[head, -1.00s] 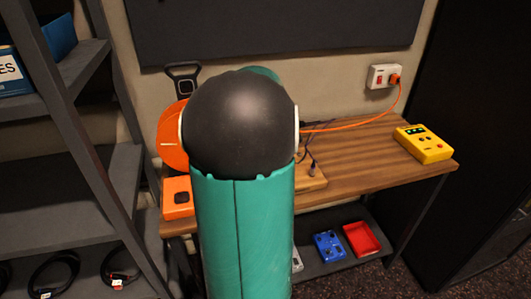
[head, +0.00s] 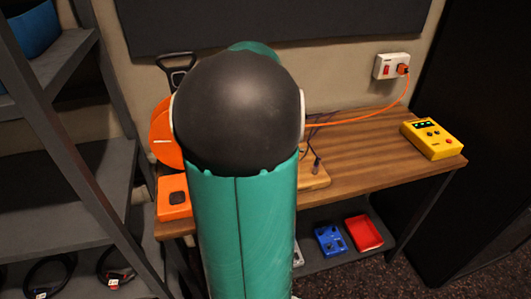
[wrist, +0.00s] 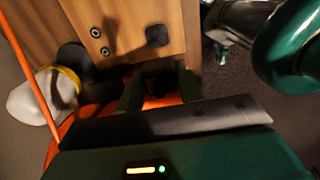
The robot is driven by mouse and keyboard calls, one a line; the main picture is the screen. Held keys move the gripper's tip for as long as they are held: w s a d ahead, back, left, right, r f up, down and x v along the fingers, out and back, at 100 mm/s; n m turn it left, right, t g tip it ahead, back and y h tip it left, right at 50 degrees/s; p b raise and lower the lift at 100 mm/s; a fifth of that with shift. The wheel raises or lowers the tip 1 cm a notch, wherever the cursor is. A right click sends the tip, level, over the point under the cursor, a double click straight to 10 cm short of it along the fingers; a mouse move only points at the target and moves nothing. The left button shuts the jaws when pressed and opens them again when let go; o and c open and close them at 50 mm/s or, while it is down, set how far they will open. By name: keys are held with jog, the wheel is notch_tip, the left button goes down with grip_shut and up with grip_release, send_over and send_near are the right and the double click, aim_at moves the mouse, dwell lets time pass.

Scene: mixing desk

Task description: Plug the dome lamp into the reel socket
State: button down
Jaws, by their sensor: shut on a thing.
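In the wrist view my gripper (wrist: 160,88) has its two dark green fingers shut on a small dark piece, which I take to be the dome lamp's plug; it is mostly in shadow. Orange surface shows just below and between the fingers. A white dome with a yellow ring (wrist: 38,103), apparently the dome lamp, is at the left. In the head view the orange reel (head: 162,133) is partly hidden behind my arm. An orange box with a dark socket-like face (head: 174,198) is at the desk's front left. My gripper and the lamp are hidden there.
A wooden board with round fittings (wrist: 120,25) is beyond the fingers. An orange cable (head: 365,119) runs to the wall socket (head: 391,66). A yellow box (head: 432,139) stands on the desk's right end. A grey shelf rack (head: 75,150) is at the left.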

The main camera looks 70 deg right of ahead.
jog(key=w+a+r, duration=0.2)
jog(key=w+a, duration=0.6)
jog(key=w, duration=0.2)
jog(key=w+a+r, duration=0.2)
jog(key=w+a, duration=0.6)
jog(key=w, duration=0.3)
send_over(177, 197)
notch_tip(177, 197, down, 8)
jog(key=shift+f, duration=0.8)
jog(key=shift+f, duration=0.15)
jog(key=shift+f, duration=0.75)
jog(key=shift+f, duration=0.65)
dwell(0.6)
jog(key=c, duration=0.9)
grip_release()
jog(key=shift+o, duration=0.2)
